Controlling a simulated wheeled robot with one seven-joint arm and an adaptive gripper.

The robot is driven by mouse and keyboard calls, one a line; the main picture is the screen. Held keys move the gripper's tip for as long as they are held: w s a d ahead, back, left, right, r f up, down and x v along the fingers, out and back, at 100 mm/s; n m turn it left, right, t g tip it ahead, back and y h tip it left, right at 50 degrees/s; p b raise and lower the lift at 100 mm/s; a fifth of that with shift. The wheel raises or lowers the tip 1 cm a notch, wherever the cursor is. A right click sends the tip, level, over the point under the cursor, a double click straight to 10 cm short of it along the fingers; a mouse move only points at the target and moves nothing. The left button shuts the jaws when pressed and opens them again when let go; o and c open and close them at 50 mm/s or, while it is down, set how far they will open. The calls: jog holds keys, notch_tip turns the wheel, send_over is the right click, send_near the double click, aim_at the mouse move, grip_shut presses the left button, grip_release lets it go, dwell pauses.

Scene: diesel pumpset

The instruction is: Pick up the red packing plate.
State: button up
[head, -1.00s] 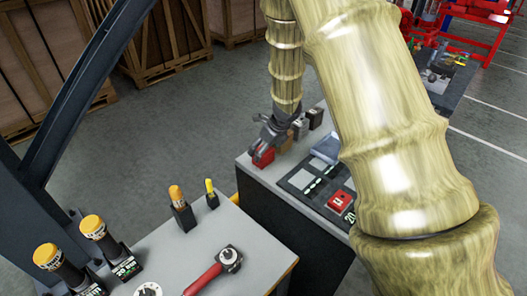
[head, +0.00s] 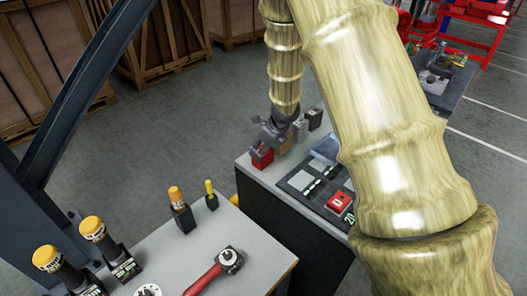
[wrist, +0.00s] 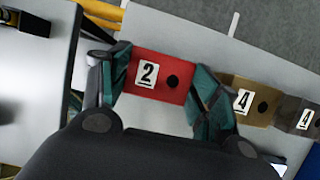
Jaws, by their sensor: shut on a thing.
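The red packing plate (wrist: 160,76) shows in the wrist view as a red block with a white "2" label and a dark round hole. My gripper (wrist: 158,84) is shut on it, one dark-green finger pad at its left end and one at its right. In the head view the red plate (head: 262,158) is at the far left end of the grey bench, with my gripper (head: 267,146) around it. Whether it rests on the bench or hangs just above it I cannot tell. The gripper hides part of it.
Another red block (head: 340,201) sits on a dark mat on the bench (head: 258,176). A nearer table (head: 250,248) holds a red-handled tool (head: 205,280) and yellow-topped items.

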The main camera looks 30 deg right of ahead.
jog(key=shift+r, duration=0.7)
notch_tip(320, 180, up, 2)
jog(key=shift+r+b, duration=0.1)
jog(key=shift+b, duration=0.25)
jog(key=s+d+r+b, duration=0.1)
jog(key=s+b, duration=0.5)
jog(key=s, duration=1)
jog(key=shift+r, duration=0.15)
